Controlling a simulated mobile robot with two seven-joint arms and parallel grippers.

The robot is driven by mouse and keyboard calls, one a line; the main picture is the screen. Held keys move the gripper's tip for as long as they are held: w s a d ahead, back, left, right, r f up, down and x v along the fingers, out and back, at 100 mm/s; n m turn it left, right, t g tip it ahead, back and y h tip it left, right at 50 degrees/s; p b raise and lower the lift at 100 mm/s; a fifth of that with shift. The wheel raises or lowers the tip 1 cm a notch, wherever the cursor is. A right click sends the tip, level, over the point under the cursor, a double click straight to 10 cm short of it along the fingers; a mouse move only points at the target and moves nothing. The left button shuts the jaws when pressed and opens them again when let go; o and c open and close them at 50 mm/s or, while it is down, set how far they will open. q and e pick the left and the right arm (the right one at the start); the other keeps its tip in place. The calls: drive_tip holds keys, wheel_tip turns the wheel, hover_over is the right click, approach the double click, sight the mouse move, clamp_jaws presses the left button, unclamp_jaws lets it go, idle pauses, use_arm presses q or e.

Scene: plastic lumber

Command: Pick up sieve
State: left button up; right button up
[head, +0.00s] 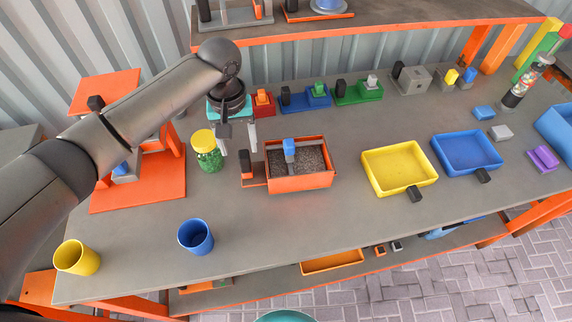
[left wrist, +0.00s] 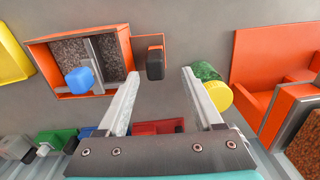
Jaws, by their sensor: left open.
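The likely sieve is an orange rectangular box (head: 300,182) with a dark speckled bed, standing on the grey table. It also shows in the left wrist view (left wrist: 122,46). A black upright handle (left wrist: 155,63) stands on an orange tab at its side. A grey bar with a blue knob (left wrist: 79,80) lies across the box. My left gripper (head: 238,151) is open and points down above the handle end. In the left wrist view its fingertips (left wrist: 159,75) are apart, with the handle appearing between and beyond them. I see no contact. My right gripper is not in view.
A green jar with a yellow lid (head: 207,150) stands close left of the gripper. Red, blue and green blocks (head: 305,97) line the back. Yellow (head: 400,184) and blue (head: 467,168) trays are at right. Yellow (head: 77,258) and blue (head: 196,236) cups stand in front.

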sight(245, 163)
use_arm(q)
drive_tip(key=f, duration=0.5)
drive_tip(key=f+b, duration=0.1)
drive_tip(key=f, duration=0.1)
drive_tip(key=shift+d+f, duration=0.25)
drive_tip(key=shift+d, duration=0.05)
clamp_jaws()
drive_tip(key=shift+w+r, duration=0.1)
idle(0.5)
